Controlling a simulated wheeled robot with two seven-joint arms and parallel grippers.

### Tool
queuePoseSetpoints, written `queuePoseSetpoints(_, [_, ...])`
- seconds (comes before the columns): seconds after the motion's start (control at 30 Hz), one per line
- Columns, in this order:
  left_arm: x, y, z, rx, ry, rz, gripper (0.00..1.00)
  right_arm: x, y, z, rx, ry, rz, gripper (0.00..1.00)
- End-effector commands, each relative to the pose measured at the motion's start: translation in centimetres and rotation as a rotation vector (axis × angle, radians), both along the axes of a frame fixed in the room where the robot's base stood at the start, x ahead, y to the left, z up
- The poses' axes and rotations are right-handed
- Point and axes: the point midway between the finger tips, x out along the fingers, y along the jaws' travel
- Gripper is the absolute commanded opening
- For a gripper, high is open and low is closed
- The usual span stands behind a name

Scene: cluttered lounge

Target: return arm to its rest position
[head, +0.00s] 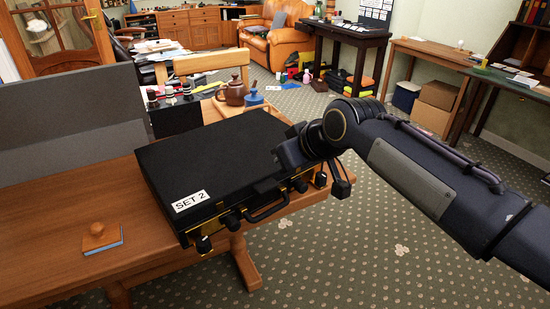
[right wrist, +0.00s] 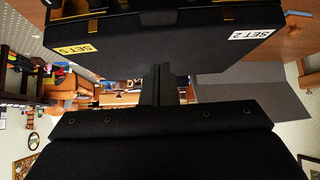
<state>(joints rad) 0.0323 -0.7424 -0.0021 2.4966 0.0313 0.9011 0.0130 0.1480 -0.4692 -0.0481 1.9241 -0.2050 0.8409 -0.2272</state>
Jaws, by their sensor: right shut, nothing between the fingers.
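My right arm comes in from the right in the head view. Its gripper (head: 288,152) is over the right edge of a black case (head: 205,150). In the right wrist view the fingers (right wrist: 160,84) are together and empty, close to the case (right wrist: 175,50); I cannot tell whether they touch it. The case lies closed on a wooden table (head: 65,205), with a white "SET 2" label (head: 190,201), latches and a handle (head: 268,208) along its near side. A yellow label (right wrist: 76,50) also shows in the right wrist view. My left gripper is not in view.
A wooden block on a blue pad (head: 101,238) lies at the table's left. A grey panel (head: 65,120) stands behind. A brown teapot (head: 232,93) and blue pot (head: 253,97) stand beyond the case. Carpet (head: 390,245) is open below my right arm.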

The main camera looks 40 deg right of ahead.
Motion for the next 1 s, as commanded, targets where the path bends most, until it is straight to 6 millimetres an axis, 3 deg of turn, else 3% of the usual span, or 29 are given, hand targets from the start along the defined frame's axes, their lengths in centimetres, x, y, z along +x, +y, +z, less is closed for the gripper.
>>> queuePoseSetpoints(0.2, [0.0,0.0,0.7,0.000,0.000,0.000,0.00,-2.1,0.1,2.2,-0.001,-0.002,0.001,0.00])
queuePoseSetpoints(0.57, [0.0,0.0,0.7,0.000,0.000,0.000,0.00,-2.6,0.3,2.3,0.003,0.002,0.001,0.00])
queuePoseSetpoints(0.67, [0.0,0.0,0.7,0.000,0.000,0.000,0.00,-3.1,1.6,1.0,0.035,0.020,0.011,0.00])
queuePoseSetpoints(1.0, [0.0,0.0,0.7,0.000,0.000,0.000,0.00,-8.7,11.2,-9.3,0.288,0.189,0.060,0.00])
